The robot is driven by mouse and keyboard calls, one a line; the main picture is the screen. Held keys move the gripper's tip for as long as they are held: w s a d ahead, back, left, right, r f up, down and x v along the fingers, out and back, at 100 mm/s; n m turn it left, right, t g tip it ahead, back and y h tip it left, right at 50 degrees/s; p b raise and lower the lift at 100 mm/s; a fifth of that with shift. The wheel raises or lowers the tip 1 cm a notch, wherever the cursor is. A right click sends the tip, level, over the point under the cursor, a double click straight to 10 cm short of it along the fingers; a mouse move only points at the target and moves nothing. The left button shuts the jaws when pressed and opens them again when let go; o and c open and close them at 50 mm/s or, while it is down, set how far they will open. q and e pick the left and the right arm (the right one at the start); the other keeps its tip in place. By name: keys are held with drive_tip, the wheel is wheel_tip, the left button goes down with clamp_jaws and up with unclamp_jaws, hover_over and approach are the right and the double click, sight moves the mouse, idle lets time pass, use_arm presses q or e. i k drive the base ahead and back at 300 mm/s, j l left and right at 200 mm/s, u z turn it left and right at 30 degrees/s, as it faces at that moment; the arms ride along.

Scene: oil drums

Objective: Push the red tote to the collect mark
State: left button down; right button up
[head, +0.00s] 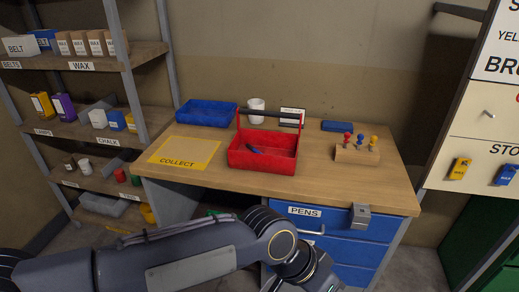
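The red tote (264,165) stands upright on the wooden desk, near its middle. It has a dark bar handle across the top, and a small blue item (254,149) lies inside. The collect mark (187,146), a yellow-bordered patch lettered COLLECT, lies flat on the desk to the left of the tote, with a gap between them. My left arm crosses the bottom of the head view in front of the desk, below its top. Its gripper is out of sight beyond the wrist. My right gripper does not show.
A blue tray (206,112) sits behind the collect mark. A white cup (256,108) stands behind the tote. A wooden block with coloured pegs (357,152) and a flat blue item (337,126) are to the right. A blue PENS drawer (325,224) is under the desktop (392,190).

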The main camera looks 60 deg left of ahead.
sight(280, 150)
drive_tip(key=u, duration=2)
drive_tip(key=i+z, duration=0.35)
drive_tip(key=z, duration=0.15)
drive_tip(key=i+j+z, duration=0.15)
drive_tip(key=i+z, duration=0.2)
drive_tip(key=z, duration=0.15)
drive_tip(key=i+j+z, duration=0.25)
drive_tip(key=z, duration=0.2)
